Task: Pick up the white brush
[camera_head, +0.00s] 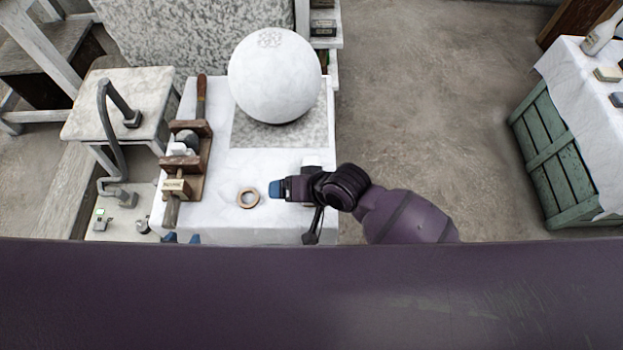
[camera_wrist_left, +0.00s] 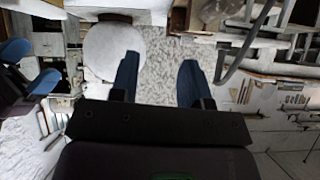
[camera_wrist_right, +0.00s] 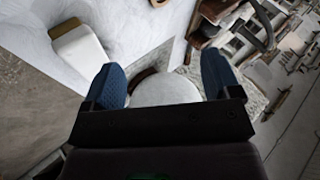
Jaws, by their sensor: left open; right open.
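A white block-like thing with a tan edge, which looks like the white brush (camera_wrist_right: 80,46), lies on the white cloth near the table edge in the right wrist view. It is left of my right fingers and apart from them. In the head view my right arm seems to cover most of it. My right gripper (camera_head: 276,190) is over the front of the table; its open, empty fingers show in the right wrist view (camera_wrist_right: 165,82). My left gripper (camera_head: 182,238) shows only its blue fingertips at the table's front left; it is open and empty in the left wrist view (camera_wrist_left: 160,82).
A large white sphere (camera_head: 275,75) rests on a grey speckled slab (camera_head: 250,128) at the back. A wooden ring (camera_head: 248,198) lies left of my right fingertips. A wooden clamp (camera_head: 190,160) stands along the left side. A cloth-covered green crate (camera_head: 560,155) stands far right.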

